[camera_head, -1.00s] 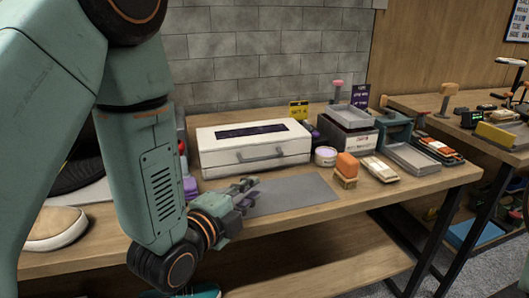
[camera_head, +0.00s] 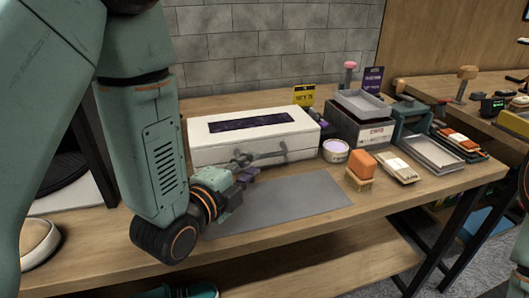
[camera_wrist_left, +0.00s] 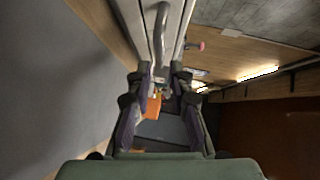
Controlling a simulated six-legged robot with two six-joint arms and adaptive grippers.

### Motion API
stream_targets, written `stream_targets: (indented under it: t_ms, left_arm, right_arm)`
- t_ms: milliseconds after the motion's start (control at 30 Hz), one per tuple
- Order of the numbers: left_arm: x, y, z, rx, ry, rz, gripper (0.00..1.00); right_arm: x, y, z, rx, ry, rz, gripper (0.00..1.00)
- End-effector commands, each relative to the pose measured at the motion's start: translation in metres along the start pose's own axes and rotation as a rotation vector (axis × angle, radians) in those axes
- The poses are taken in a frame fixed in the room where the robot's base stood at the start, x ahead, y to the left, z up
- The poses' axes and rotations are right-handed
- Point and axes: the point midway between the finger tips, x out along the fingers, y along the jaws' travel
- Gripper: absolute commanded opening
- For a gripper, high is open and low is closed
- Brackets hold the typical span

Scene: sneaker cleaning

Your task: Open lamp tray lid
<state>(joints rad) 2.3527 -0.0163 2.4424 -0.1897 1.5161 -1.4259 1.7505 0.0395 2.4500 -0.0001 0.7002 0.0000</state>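The lamp tray is a white box (camera_head: 215,151) with a dark window (camera_head: 250,122) in its closed lid, at the back of the bench. A grey bar handle (camera_head: 272,155) runs across its front; it also shows in the left wrist view (camera_wrist_left: 160,32), beyond the fingertips. My left gripper (camera_head: 246,170) is in front of the handle's left end and partly covers it. In the left wrist view its two fingers (camera_wrist_left: 160,78) stand apart with nothing between them. Whether a finger touches the handle I cannot tell. My right gripper is not in view.
A grey mat (camera_head: 295,200) lies in front of the box. Right of it stand a round tub (camera_head: 335,151), an orange-topped brush (camera_head: 361,166), a pale block (camera_head: 397,169), grey trays (camera_head: 432,153) and a dark box (camera_head: 352,128). A yellow sign (camera_head: 304,96) stands behind.

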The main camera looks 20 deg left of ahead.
Motion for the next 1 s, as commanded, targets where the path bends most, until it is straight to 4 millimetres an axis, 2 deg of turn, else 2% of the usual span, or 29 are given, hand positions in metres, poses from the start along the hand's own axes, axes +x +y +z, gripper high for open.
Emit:
stream_targets:
  t_ms: [300, 433, 833, 1000]
  left_arm:
    - [0.048, 0.001, -0.003, 0.002, 0.002, -0.002, 0.21]
    - [0.061, 0.001, -0.003, 0.001, 0.001, -0.001, 0.21]
    - [0.07, 0.0, -0.001, 0.0, 0.0, 0.0, 0.2]
    - [0.071, 0.0, -0.001, 0.0, 0.0, 0.0, 0.05]
  right_arm:
    - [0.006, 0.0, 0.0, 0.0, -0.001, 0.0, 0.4]
    - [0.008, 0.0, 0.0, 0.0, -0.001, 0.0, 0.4]
    - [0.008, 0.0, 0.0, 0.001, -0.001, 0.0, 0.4]
    - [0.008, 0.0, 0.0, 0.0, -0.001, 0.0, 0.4]
